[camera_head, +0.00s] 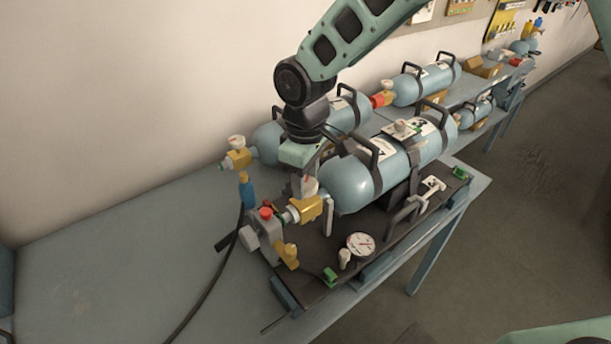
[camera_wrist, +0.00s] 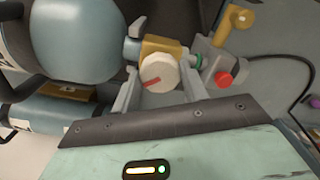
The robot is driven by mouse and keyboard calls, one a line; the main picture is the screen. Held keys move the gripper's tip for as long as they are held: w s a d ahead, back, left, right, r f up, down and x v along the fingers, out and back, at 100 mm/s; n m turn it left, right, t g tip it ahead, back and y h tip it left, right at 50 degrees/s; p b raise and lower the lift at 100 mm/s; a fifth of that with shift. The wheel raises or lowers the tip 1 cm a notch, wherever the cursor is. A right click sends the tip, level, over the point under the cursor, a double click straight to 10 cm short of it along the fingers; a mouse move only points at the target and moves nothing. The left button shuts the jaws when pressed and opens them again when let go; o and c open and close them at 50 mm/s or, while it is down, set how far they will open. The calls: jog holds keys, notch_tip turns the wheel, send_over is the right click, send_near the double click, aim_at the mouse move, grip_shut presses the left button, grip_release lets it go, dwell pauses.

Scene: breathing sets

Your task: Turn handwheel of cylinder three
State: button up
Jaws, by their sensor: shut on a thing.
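The front light-blue cylinder (camera_head: 352,184) lies on a dark rig on the bench, with a brass valve (camera_head: 305,209) at its left end. Its number cannot be read. The valve's white handwheel (camera_wrist: 158,72) has a red mark that points to the lower left in the wrist view. It is partly hidden in the head view. My gripper (camera_wrist: 160,86) is shut on the handwheel, one finger on each side, and points down from above the valve in the head view.
A grey block with a red knob (camera_head: 266,213) joins the valve, and a gauge (camera_head: 361,245) sits on the rig. A blue-ended hose (camera_head: 248,193) stands to the left. Another cylinder (camera_head: 268,140) lies behind my gripper. The bench's left part is clear.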

jog(key=n+p, duration=0.1)
jog(key=n, duration=0.3)
jog(key=shift+r+n, duration=0.15)
jog(key=shift+n, duration=0.15)
jog(key=n+p, duration=0.1)
jog(key=n, duration=0.2)
jog(key=shift+n, duration=0.3)
jog(key=n+p, duration=0.3)
jog(key=n, duration=0.4)
jog(key=n+p, duration=0.3)
jog(key=n, duration=0.3)
jog(key=shift+n, duration=0.3)
jog(key=n+p, duration=0.3)
jog(key=n, duration=0.2)
jog(key=shift+n, duration=0.4)
jog(key=shift+w, duration=0.1)
jog(key=o, duration=1)
